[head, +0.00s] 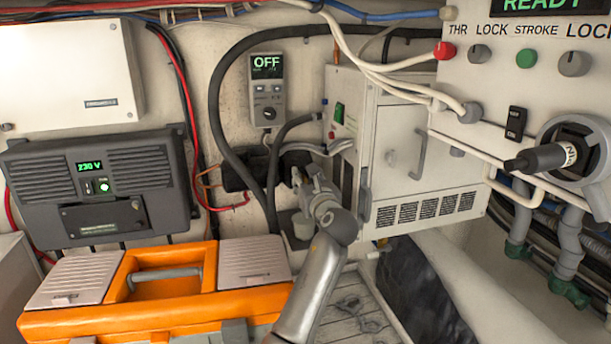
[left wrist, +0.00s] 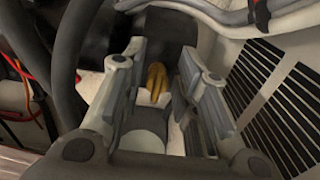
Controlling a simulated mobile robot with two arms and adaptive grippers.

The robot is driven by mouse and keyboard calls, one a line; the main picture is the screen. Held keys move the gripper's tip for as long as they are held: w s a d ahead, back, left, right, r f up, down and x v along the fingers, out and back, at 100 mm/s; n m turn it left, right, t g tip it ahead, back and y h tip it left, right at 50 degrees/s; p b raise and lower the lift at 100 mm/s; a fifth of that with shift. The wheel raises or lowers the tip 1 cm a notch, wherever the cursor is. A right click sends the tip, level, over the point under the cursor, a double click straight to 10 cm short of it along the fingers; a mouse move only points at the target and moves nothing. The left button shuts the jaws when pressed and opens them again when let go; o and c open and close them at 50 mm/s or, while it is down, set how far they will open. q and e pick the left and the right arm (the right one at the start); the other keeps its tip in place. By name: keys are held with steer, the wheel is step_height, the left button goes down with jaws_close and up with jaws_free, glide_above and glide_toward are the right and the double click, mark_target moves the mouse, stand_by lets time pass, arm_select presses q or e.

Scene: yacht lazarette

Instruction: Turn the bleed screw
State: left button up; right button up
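In the left wrist view, a small brass-coloured piece (left wrist: 156,82), which looks like the bleed screw, lies between the fingers of my left gripper (left wrist: 162,60). The fingers stand apart, and gaps seem to show on both sides of the brass piece. A pale round part (left wrist: 142,141) shows nearer the camera. In the head view my left gripper (head: 303,182) reaches in beside the white cabinet, in front of dark fittings and hoses. The screw cannot be made out there. My right gripper is not in view.
A white cabinet (head: 400,150) with vent slots stands right of the gripper. Thick black hoses (head: 216,105) run close on the left. An orange toolbox (head: 170,305) sits front left. A control panel (head: 540,90) with a black-handled lever (head: 540,158) is at right.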

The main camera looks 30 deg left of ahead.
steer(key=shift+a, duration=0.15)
arm_select(q)
jaws_close()
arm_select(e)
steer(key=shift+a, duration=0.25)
